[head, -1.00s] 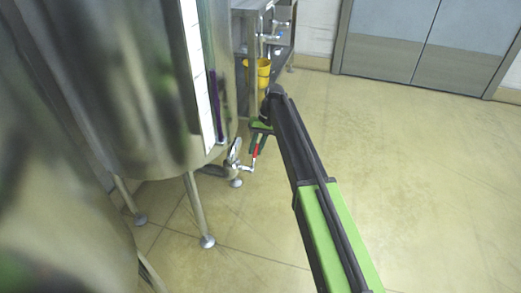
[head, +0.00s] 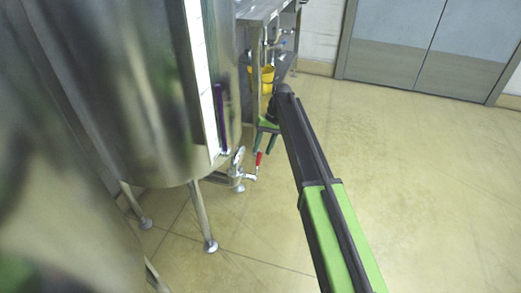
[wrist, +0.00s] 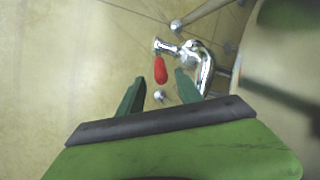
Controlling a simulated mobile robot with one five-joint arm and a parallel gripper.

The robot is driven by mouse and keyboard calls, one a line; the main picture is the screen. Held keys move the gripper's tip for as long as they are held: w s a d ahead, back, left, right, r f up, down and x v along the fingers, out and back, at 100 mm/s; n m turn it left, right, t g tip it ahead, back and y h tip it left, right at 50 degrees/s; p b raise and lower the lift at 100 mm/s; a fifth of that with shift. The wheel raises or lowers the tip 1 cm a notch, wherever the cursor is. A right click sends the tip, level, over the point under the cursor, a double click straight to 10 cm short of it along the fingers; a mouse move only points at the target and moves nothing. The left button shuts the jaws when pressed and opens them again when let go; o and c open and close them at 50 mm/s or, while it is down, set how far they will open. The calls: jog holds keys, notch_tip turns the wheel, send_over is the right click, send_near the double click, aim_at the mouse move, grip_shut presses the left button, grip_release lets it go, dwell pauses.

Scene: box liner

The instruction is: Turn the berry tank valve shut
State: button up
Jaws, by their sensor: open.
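The tank (head: 110,90) is a tall shiny steel vessel on legs at the left of the head view. Its outlet valve (head: 237,172) is a chrome fitting low on the tank's near right side, with a red lever handle (head: 258,159). My gripper (head: 263,152) is open and empty, just above the red handle's tip. In the wrist view the red handle (wrist: 160,70) lies in line with the gap between the two green fingers, at about their tips. The chrome valve body (wrist: 203,65) is beyond the right finger. I cannot tell whether either finger touches the handle.
A steel table (head: 262,12) with a yellow bucket (head: 267,77) stands behind the gripper. Another steel tank (head: 40,170) fills the near left. Tank legs (head: 203,215) reach the floor near the valve. The tan floor to the right is open, up to grey doors (head: 430,45).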

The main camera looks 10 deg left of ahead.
jog(key=p+v, duration=1)
jog(key=v, duration=0.2)
jog(key=shift+d+r, duration=0.2)
jog(key=shift+r, duration=0.15)
